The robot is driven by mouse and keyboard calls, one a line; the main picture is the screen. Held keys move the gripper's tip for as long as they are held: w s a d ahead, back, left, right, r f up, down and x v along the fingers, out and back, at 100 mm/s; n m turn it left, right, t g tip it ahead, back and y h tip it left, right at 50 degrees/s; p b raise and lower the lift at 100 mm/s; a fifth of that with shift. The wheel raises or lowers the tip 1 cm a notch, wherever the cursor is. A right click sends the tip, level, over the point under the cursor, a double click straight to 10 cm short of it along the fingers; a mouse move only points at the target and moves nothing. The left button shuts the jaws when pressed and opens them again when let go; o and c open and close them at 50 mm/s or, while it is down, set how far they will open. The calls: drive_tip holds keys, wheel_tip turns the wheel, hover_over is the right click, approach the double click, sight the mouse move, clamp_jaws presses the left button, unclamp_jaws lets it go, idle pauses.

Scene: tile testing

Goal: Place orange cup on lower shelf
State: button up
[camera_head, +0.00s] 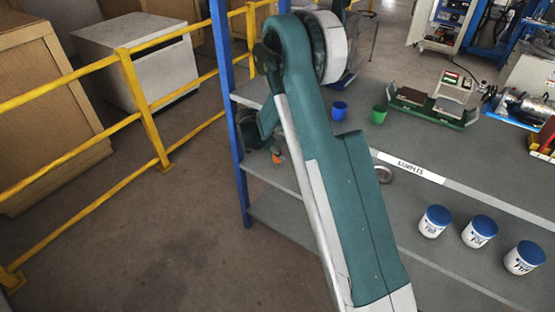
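A small orange cup (277,157) shows just left of my teal arm, in the gap between the blue post and the arm. Only a little of it is visible, and I cannot tell whether it is held or resting on a shelf. My gripper (270,146) seems to be right above the cup, small, dark and mostly hidden by my arm; its fingers cannot be made out. The grey lower shelf (264,210) shows at the bottom of the blue-posted rack, with its visible left part bare. Another grey shelf level (262,165) lies above it.
A blue upright post (230,110) stands at the rack's left edge. A blue cup (339,111) and green cup (379,114) stand on the upper surface. Several white tubs with blue lids (434,221) stand at right. A yellow railing (140,95) runs along the left.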

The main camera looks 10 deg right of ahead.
sight(278, 159)
drive_tip(key=shift+f+b, duration=0.45)
drive_tip(key=shift+f, duration=1.05)
drive_tip(key=shift+f, duration=0.15)
drive_tip(key=o, duration=0.9)
drive_tip(key=shift+r, duration=0.2)
drive_tip(key=p+v, duration=0.2)
drive_tip(key=v, duration=1)
drive_tip(key=shift+p, duration=0.3)
